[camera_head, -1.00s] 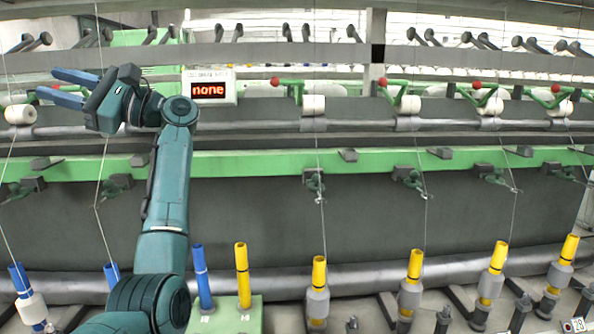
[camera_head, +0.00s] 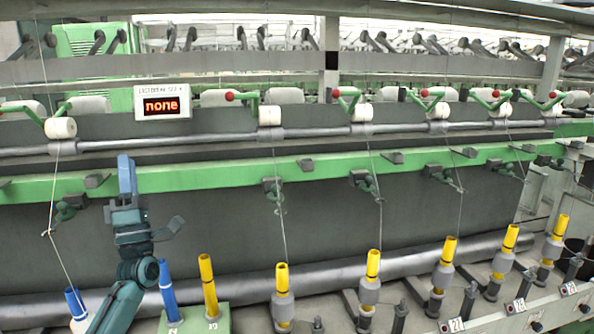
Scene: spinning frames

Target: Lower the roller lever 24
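A row of green roller levers runs along the frame, several with red knobs: one left of centre (camera_head: 240,97), one at centre (camera_head: 345,103), others to the right. White rollers sit beside them, such as one (camera_head: 270,115) left of centre. I cannot read which lever is number 24. My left gripper (camera_head: 127,175) is at lower left, its blue finger pointing up in front of the green rail, below and apart from the levers. Whether a second finger hides behind it cannot be told. It holds nothing visible. My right gripper is out of view.
A display (camera_head: 162,103) reads "none". Thin threads run down to yellow bobbins (camera_head: 372,264). A green block (camera_head: 213,319) holds a blue and a yellow tube. A green rail (camera_head: 215,177) with hooks crosses below the rollers. A dark panel lies behind my arm.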

